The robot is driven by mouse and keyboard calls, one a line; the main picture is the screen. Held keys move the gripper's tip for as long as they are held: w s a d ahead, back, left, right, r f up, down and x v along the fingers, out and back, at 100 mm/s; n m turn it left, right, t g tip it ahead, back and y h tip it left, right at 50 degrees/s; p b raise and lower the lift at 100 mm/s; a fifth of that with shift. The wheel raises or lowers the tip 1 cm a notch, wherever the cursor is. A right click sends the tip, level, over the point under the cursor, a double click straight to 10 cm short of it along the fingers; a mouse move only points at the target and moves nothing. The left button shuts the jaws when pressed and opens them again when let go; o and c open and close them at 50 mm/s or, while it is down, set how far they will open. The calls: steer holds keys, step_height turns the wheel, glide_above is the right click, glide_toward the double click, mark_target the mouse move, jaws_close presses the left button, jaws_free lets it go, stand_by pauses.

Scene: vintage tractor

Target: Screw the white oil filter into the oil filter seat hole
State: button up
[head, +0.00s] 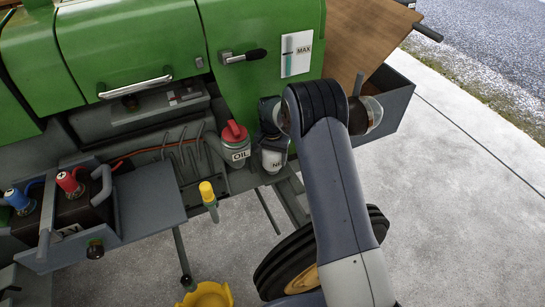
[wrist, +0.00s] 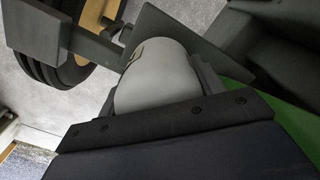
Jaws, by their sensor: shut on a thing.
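The white oil filter (head: 272,160) is upright beside the green tractor body in the head view, with dark lettering on its side. My gripper (head: 271,137) is shut on it, with my arm coming in from the right. In the wrist view the filter (wrist: 158,82) is a pale cylinder held against my gripper (wrist: 165,95). Its far end is close to a dark grey plate (wrist: 187,32); I cannot tell whether they touch. The oil filter seat hole is not visible in either view.
A red-capped oil container (head: 235,148) stands just left of the filter. A yellow-topped part (head: 208,193) is lower left. A battery (head: 65,205) with red and blue terminals is far left. A wheel (head: 300,262) lies below my arm. Pavement at right is clear.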

steer(key=shift+m+b, duration=0.3)
steer(key=shift+m, duration=0.5)
steer(key=shift+m+b, duration=0.3)
steer(key=shift+m, duration=0.5)
steer(key=shift+m+b, duration=0.3)
steer(key=shift+m, duration=0.6)
steer(key=shift+f+m, duration=0.1)
steer(key=shift+m, duration=0.7)
